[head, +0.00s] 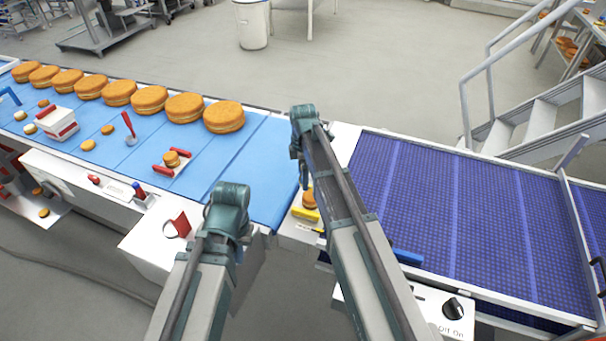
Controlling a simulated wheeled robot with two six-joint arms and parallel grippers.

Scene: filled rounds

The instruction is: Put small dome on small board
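Small tan domes lie on the blue belt, one of them (88,145) near a second small dome (107,130). A small white board with red side bars (160,172) bears a small round (172,158). A yellow block or board (303,212) bears another small round (309,200) at the belt's right end. I cannot tell which is the task's small board. My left gripper (240,246) hangs below the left arm's bend, mostly hidden by my arm. My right gripper (304,178) is above the yellow piece, largely hidden behind its arm. I cannot see whether either is open.
Several large filled rounds (150,100) line the belt's back edge. A white box with red edges (57,122) and a red-handled spoon (130,130) lie on the blue belt (255,165). A purple belt (470,215) on the right is clear. Metal stairs (540,115) stand behind it.

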